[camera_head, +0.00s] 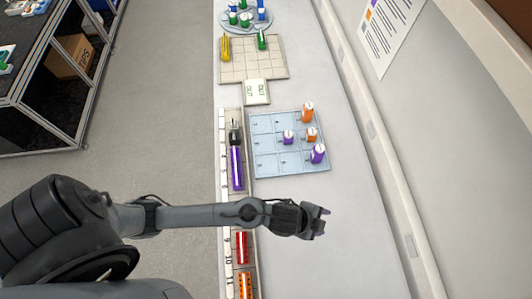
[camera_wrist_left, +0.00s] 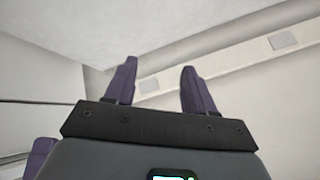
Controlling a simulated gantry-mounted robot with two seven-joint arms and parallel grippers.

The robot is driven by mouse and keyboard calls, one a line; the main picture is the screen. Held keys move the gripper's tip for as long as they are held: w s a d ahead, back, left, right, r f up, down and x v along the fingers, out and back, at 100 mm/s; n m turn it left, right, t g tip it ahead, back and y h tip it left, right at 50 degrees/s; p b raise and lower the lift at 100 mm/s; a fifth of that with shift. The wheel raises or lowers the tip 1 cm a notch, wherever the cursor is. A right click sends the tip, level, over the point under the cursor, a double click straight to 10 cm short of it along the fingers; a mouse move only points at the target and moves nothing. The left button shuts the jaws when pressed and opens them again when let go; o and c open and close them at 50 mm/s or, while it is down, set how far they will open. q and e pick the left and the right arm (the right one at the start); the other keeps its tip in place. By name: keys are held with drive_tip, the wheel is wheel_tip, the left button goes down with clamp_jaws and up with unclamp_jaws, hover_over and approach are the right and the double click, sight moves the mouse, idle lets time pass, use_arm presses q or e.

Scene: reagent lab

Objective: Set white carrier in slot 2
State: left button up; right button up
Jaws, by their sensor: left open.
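My left gripper (camera_head: 321,222) reaches in from the left across the long rack (camera_head: 239,214) and sits over the bare bench to its right. In the left wrist view its two purple fingers (camera_wrist_left: 158,85) are apart with nothing between them. The rack holds a dark carrier (camera_head: 235,133), a purple carrier (camera_head: 237,168), a red carrier (camera_head: 242,248) and an orange carrier (camera_head: 245,286). I cannot make out a clearly white carrier; my arm covers part of the rack. Slot 2's number is too small to read. My right gripper is not in view.
A pale blue grid tray (camera_head: 263,166) with several orange and purple vials stands right of the rack. Beyond are a white OUT block (camera_head: 256,92), a beige grid mat (camera_head: 241,69) and a round vial holder (camera_head: 232,31). The wall (camera_head: 465,150) borders the bench on the right.

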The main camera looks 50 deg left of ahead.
use_arm(q)
drive_tip(key=s+a+r+n+g+y, duration=0.1)
drive_tip(key=s+a+r+n+y, duration=0.1)
drive_tip(key=s+a+n, duration=0.4)
drive_tip(key=s+a+r+n+g+y, duration=0.2)
drive_tip(key=s+a+n, duration=0.3)
drive_tip(key=a, duration=0.8)
drive_tip(key=shift+s+a+r+n, duration=0.15)
drive_tip(key=shift+s+a+n, duration=0.2)
drive_tip(key=shift+s+n, duration=0.1)
drive_tip(key=shift+r, duration=0.1)
